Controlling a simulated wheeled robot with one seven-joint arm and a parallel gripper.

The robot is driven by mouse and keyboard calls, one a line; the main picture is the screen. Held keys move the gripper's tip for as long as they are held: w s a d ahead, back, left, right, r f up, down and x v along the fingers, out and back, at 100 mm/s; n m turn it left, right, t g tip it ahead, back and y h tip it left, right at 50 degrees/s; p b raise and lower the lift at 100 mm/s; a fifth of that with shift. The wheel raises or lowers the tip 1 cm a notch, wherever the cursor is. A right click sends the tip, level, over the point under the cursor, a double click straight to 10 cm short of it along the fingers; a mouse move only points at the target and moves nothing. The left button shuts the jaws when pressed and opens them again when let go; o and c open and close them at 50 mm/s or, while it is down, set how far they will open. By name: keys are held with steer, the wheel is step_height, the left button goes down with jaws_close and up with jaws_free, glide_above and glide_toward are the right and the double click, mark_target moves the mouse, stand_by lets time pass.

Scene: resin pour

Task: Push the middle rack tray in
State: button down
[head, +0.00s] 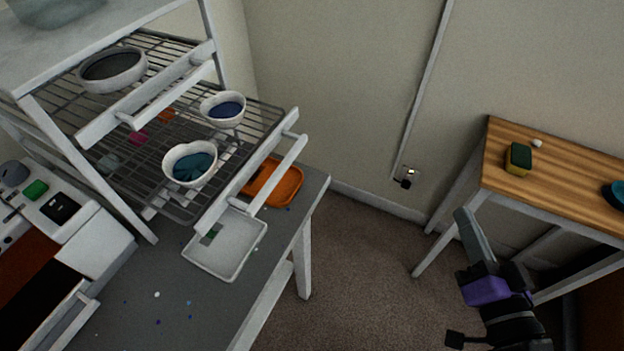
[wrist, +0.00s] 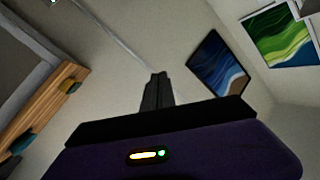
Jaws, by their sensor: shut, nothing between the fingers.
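In the head view the middle rack tray (head: 244,150) is a wire shelf with a white front bar and handle (head: 277,172). It sticks out of the white rack (head: 62,128) toward the right. A white bowl with dark blue content (head: 224,109) and a heart-shaped white bowl with teal content (head: 190,165) stand on it. My gripper (head: 467,222) is at the lower right, well apart from the rack, between it and the wooden table. Its fingers are together and empty. In the wrist view my gripper (wrist: 158,80) also shows with its fingers closed, and the tray is out of view.
The upper wire shelf holds a grey bowl (head: 113,70). Below the tray, a grey table (head: 150,275) bears a white tray (head: 228,262) and an orange tray (head: 283,186). A wooden table (head: 560,165) with a sponge (head: 518,158) stands right. Carpet (head: 375,265) lies clear between.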

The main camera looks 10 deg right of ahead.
mark_target(210, 142)
steer(key=w+a+r+m+y+b, duration=0.1)
steer(key=w+a+r+m+y, duration=0.1)
steer(key=w+a+r+y, duration=0.35)
steer(key=s+a+r+n+g+y, duration=0.25)
steer(key=s+a+g+y, duration=0.35)
steer(key=a+y, duration=0.4)
steer(key=shift+y, duration=0.55)
steer(key=x, duration=0.4)
steer(key=p+x, duration=0.1)
steer(key=x, duration=0.3)
steer(key=w+p+x, duration=0.1)
steer(key=x, duration=0.4)
steer(key=shift+d+f, duration=0.3)
steer(key=shift+d, duration=0.1)
steer(key=shift+a, duration=0.1)
steer(key=p+x, duration=0.2)
steer(key=x, duration=1.4)
steer(key=shift+w+a, duration=0.1)
steer(key=shift+a+r, duration=0.1)
steer(key=shift+r, duration=0.05)
